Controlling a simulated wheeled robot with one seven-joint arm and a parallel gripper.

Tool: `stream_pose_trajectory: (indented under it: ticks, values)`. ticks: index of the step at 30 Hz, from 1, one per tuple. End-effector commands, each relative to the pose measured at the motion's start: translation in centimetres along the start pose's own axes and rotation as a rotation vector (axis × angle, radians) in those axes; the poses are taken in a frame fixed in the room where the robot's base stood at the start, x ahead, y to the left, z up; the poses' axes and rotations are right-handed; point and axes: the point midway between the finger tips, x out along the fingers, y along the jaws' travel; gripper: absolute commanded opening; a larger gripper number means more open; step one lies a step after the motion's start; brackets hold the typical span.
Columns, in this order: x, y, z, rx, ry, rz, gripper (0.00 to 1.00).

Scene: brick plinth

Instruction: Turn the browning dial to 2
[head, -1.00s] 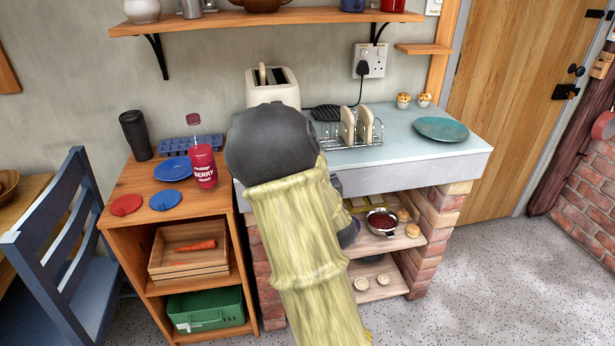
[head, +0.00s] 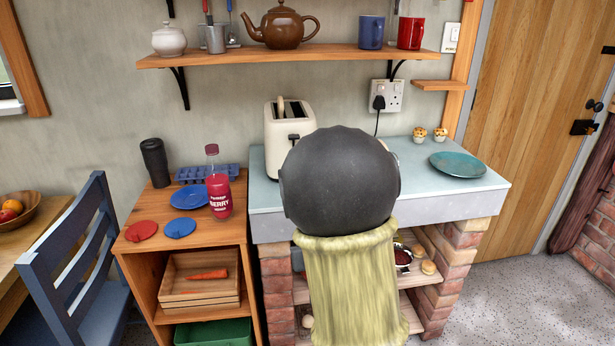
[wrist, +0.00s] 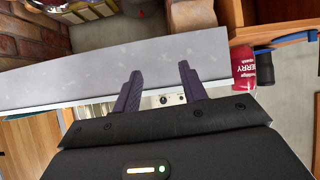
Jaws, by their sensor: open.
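The cream toaster (head: 277,137) stands at the back left of the counter in the head view, with a lever or slice showing on top. Its dial cannot be made out in that view, as my dark arm joint covers the area in front. In the wrist view a pale panel with a small dark round knob (wrist: 164,99) shows between the fingers; it looks like the toaster's control face, but its setting is too small to read. My gripper (wrist: 160,68) is open, its two dark fingers apart and nothing held between them. The gripper is hidden in the head view.
The grey counter (head: 405,205) holds a teal plate (head: 458,164) and two muffins at right. A berry squash bottle (head: 219,190) stands left on the wooden cabinet (head: 205,238). A shelf (head: 300,53) with a teapot and mugs hangs above. My arm hides the counter's middle.

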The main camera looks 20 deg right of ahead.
Motion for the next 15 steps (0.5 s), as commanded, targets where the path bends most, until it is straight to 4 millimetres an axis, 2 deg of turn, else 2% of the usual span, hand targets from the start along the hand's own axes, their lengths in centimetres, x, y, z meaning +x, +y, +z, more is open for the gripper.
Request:
stream_pose_trajectory:
  ticks: [8,15]
  values:
    - [-5.7,-4.8,6.3,-0.047,-0.382,-0.082,0.42]
    - [-12.3,-7.7,10.9,-0.142,-0.671,-0.157,0.42]
